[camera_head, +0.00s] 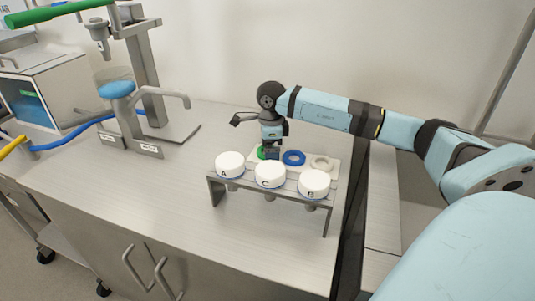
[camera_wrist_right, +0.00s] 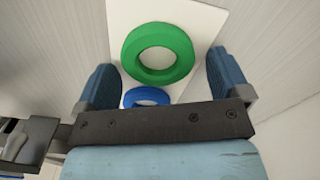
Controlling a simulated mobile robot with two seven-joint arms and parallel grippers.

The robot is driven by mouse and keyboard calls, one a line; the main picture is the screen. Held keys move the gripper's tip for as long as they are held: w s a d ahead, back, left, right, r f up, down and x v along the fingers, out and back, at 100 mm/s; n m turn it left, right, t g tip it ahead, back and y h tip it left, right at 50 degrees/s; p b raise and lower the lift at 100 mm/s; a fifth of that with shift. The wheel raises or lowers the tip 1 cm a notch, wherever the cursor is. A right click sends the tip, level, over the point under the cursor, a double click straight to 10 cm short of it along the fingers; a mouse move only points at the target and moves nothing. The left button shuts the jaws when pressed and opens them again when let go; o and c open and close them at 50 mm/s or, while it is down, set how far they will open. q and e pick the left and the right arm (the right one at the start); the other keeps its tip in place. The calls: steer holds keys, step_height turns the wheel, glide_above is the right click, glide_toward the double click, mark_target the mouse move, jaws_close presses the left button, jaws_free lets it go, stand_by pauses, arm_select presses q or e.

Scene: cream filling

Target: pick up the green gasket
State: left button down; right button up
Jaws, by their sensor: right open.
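The green gasket (camera_wrist_right: 158,53) is a thick ring lying flat on a white board (camera_wrist_right: 198,20) in the right wrist view. In the head view only a bit of the green gasket (camera_head: 261,153) shows, mostly hidden behind my right gripper (camera_head: 271,153). My right gripper (camera_wrist_right: 160,85) is open, one blue finger on each side, with the ring ahead between them and nothing held. I cannot tell the exact height of the fingers over the ring. My left gripper is not in view.
In front, a metal rack (camera_head: 290,190) holds white lettered caps (camera_head: 270,175). A machine stand (camera_head: 150,75) is at the left. The counter's left front (camera_head: 130,190) is clear.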

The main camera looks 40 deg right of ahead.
steer(key=shift+c, duration=0.3)
steer(key=c, duration=0.9)
steer(key=shift+r, duration=0.1)
steer(key=shift+c, duration=0.2)
